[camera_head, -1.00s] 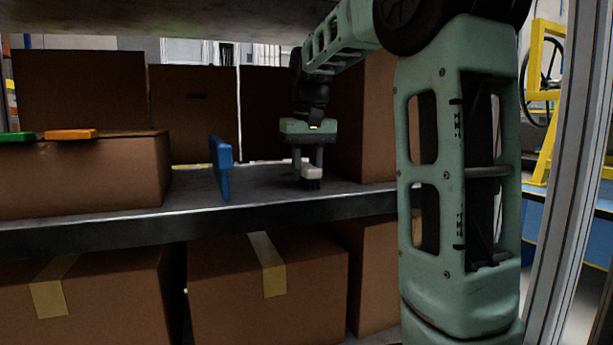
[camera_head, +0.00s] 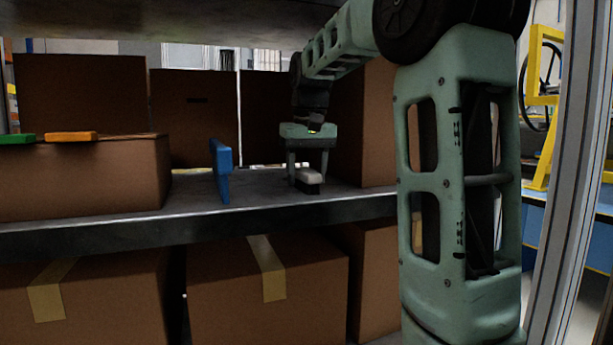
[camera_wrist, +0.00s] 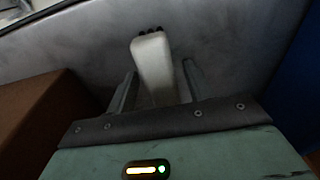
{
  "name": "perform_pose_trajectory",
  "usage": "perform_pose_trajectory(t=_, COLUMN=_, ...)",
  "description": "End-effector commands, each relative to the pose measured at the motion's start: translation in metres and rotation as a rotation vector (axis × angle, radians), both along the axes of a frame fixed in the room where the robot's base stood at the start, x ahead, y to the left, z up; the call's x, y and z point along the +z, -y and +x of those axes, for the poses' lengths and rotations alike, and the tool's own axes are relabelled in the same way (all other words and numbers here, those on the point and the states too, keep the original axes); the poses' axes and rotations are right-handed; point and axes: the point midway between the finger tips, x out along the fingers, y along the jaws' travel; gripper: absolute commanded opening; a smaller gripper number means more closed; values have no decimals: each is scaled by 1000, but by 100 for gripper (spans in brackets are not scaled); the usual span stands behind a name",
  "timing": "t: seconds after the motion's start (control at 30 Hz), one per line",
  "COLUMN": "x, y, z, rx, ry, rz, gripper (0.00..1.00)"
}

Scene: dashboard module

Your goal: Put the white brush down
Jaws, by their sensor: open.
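The white brush (camera_head: 308,175) rests on the grey metal shelf (camera_head: 270,187), with its dark bristle side down. In the wrist view the brush (camera_wrist: 152,66) lies between my two fingers, with a gap on each side and dark bristle tips at its far end. My gripper (camera_head: 308,172) is open over the brush, pointing down. The fingers show apart in the wrist view (camera_wrist: 158,82), and the brush's near end is partly hidden by the gripper body.
A blue upright piece (camera_head: 221,170) stands on the shelf left of the brush. A cardboard box (camera_head: 85,178) with green and orange pieces (camera_head: 70,136) on top is further left. Another box (camera_head: 363,125) stands close at the right. Bare shelf lies between the blue piece and the brush.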

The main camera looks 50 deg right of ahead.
Motion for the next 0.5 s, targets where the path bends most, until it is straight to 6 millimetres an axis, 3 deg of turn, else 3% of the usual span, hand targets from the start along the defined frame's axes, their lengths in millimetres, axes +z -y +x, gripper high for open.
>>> perform_pose_trajectory(t=0.03, x=-4, y=0, z=0, rx=-1, ry=2, rz=-1, gripper=52)
perform_pose_trajectory(t=0.2, x=27, y=-1, z=-2, rx=1, ry=0, rz=0, gripper=52)
perform_pose_trajectory(t=0.5, x=61, y=0, z=-5, rx=1, ry=-2, rz=1, gripper=52)
